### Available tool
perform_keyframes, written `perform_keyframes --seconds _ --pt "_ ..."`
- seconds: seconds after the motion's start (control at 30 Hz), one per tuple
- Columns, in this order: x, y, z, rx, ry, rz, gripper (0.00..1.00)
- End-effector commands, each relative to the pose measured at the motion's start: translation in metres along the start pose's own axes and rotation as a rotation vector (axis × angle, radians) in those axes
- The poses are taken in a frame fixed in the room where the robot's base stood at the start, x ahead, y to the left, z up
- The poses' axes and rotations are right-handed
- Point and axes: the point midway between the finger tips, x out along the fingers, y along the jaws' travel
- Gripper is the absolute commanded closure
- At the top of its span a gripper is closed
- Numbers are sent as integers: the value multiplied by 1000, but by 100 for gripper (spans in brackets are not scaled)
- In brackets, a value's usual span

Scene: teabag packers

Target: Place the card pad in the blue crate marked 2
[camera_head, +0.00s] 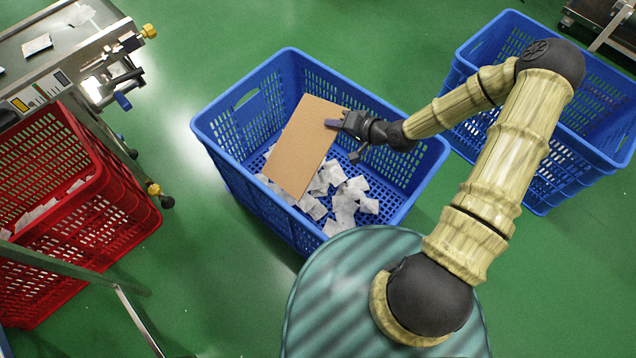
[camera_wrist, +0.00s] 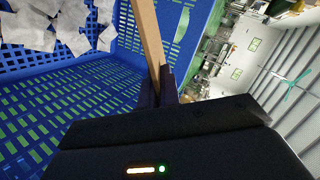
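The card pad (camera_head: 303,147) is a flat brown rectangle over the middle blue crate (camera_head: 243,182), tilted. In the wrist view the pad (camera_wrist: 147,32) shows edge-on. My gripper (camera_head: 338,123) is shut on the pad's right edge; in the wrist view its fingers (camera_wrist: 159,85) close on the pad. The crate holds several white teabags (camera_head: 346,203), partly hidden by the pad. Whether the pad touches them I cannot tell. A second blue crate (camera_head: 598,165) stands at the right, partly behind my arm. I can read no number on either crate.
A red crate (camera_head: 120,200) with white teabags stands at the left, near a metal machine (camera_head: 62,62). A metal rail (camera_head: 60,265) crosses the lower left. Green floor (camera_head: 210,290) is clear between the red and middle crates.

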Motion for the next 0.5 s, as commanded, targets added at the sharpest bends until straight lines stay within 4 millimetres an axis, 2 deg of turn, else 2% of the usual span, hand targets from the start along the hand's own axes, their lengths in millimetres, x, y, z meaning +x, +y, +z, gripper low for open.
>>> perform_keyframes --seconds 0.13,0.33,0.5 --pt "6 10 5 1 0 0 100" --pt "22 37 18 0 -1 0 100" --pt "25 40 19 -1 0 -1 100"
